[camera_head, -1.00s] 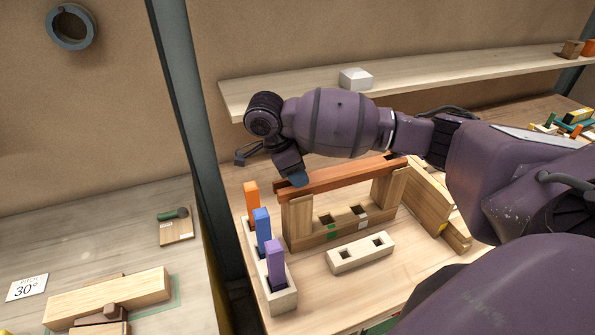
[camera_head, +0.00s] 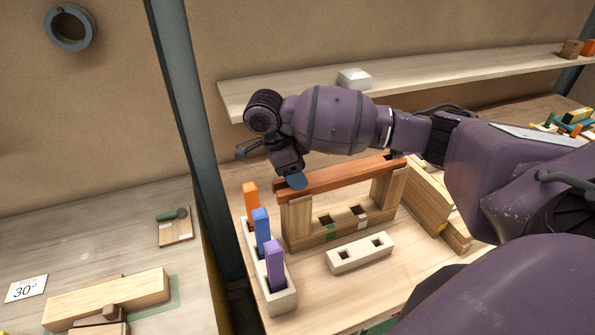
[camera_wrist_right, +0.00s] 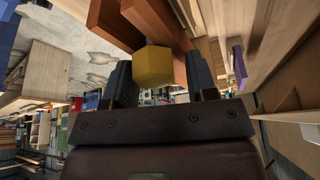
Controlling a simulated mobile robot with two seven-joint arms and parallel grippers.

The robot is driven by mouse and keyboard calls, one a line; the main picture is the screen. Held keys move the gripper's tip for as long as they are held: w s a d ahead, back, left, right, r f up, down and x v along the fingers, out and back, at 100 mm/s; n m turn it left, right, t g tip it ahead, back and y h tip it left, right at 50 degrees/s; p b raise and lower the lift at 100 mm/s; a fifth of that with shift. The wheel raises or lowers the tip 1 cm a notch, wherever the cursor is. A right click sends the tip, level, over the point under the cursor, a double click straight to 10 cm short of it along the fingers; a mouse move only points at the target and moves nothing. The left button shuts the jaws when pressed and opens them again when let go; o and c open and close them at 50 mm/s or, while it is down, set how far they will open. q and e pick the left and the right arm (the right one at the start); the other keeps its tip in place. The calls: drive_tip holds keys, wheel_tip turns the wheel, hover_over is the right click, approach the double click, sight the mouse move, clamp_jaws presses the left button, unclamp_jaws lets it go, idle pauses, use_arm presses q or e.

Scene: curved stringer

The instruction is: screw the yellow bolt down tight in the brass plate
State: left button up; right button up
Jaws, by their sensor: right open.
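The yellow bolt (camera_wrist_right: 154,66) shows its six-sided head in the right wrist view, beside a reddish-brown beam. My right gripper (camera_wrist_right: 163,82) is open, with one dark finger on each side of the head. The head looks nearer the left finger in that view; I cannot tell whether they touch. In the head view, my right gripper (camera_head: 293,180) is at the left end of the reddish-brown beam (camera_head: 340,175), and the bolt is hidden there. I cannot make out the brass plate in either view. My left gripper is not in view.
The beam rests on wooden uprights (camera_head: 298,222). A pale rack with orange, blue and purple (camera_head: 275,262) pegs stands at the front left. A pale block with two holes (camera_head: 360,253) lies in front. A shelf (camera_head: 430,77) runs behind my arm. A dark post (camera_head: 190,120) stands left.

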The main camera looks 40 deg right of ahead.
drive_tip(key=shift+s+a+f+n, duration=0.25)
drive_tip(key=shift+s+f+n, duration=0.1)
drive_tip(key=shift+f, duration=0.25)
drive_tip(key=shift+w+a+n, duration=0.1)
drive_tip(key=shift+n, duration=0.75)
drive_tip(key=shift+w+n+t+h, duration=0.3)
drive_tip(key=shift+n+t, duration=0.3)
drive_tip(key=shift+n, duration=0.5)
drive_tip(key=shift+d+r+n+t, duration=0.2)
drive_tip(key=shift+n+t, duration=0.3)
drive_tip(key=shift+n, duration=0.5)
drive_tip(key=n+t, duration=0.1)
drive_tip(key=n, duration=0.1)
drive_tip(key=n+t, duration=0.1)
drive_tip(key=n, duration=0.2)
drive_tip(key=shift+n, duration=0.3)
drive_tip(key=shift+s, duration=0.1)
drive_tip(key=c, duration=0.5)
drive_tip(key=shift+c, duration=0.2)
